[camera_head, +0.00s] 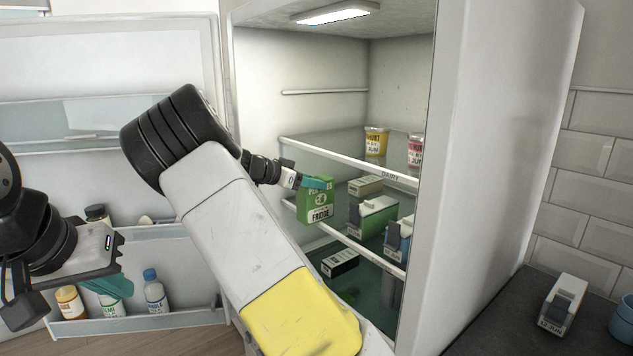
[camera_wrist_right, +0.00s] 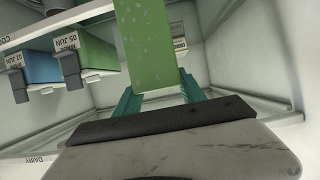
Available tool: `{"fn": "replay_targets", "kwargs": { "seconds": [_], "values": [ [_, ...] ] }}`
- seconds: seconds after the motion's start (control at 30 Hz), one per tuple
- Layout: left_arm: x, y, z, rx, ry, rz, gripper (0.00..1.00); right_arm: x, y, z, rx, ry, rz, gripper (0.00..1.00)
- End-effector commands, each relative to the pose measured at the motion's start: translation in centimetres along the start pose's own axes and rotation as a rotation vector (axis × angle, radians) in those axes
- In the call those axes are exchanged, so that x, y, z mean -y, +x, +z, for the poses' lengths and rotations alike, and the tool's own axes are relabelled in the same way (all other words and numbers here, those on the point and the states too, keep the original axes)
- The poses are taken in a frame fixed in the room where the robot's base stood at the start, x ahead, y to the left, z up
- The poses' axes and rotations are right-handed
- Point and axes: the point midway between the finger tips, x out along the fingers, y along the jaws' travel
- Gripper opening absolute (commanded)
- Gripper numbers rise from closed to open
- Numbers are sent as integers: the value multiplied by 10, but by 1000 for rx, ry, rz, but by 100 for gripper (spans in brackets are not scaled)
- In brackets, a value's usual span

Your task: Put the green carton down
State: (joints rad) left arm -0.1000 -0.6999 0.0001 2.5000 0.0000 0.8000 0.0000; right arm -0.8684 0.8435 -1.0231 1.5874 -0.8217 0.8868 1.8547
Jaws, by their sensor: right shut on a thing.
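The green carton (camera_head: 317,208), with a white "FRIDGE" label, is held upright at the front left of the open fridge, near the shelf edges. My right gripper (camera_head: 313,183) is shut on its upper part. In the right wrist view the green carton (camera_wrist_right: 150,45) sits between the teal fingers (camera_wrist_right: 158,97). Whether its base touches a shelf cannot be told. My left gripper (camera_head: 118,287) hangs at the left in front of the fridge door; its finger gap is not clear.
The dairy shelf (camera_head: 345,159) holds yogurt pots (camera_head: 376,141). The shelf below holds a green-and-white carton (camera_head: 374,216) and a blue one (camera_head: 398,240). A black box (camera_head: 340,263) lies lower. The open door's rack (camera_head: 150,322) holds bottles. Another carton (camera_head: 562,304) stands on the worktop.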

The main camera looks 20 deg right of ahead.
Motion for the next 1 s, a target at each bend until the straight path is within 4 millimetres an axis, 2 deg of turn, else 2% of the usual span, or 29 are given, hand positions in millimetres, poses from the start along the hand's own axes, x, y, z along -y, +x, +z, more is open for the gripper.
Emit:
{"fn": "replay_targets", "kwargs": {
  "seconds": [0.03,0.13,0.37,0.6,1.0],
  "values": [
    [0,0,0,0,0,0,0,-1,13,-6,0,3,2,0],
    [0,0,0,0,0,0,0,0,30,-13,0,2,1,0],
    [0,0,0,0,0,0,0,0,46,-20,0,1,-1,0],
    [0,0,0,0,0,0,0,0,77,-32,0,2,1,0],
    [0,0,0,0,0,0,0,1,80,-28,-1,0,-2,0]
  ]
}}
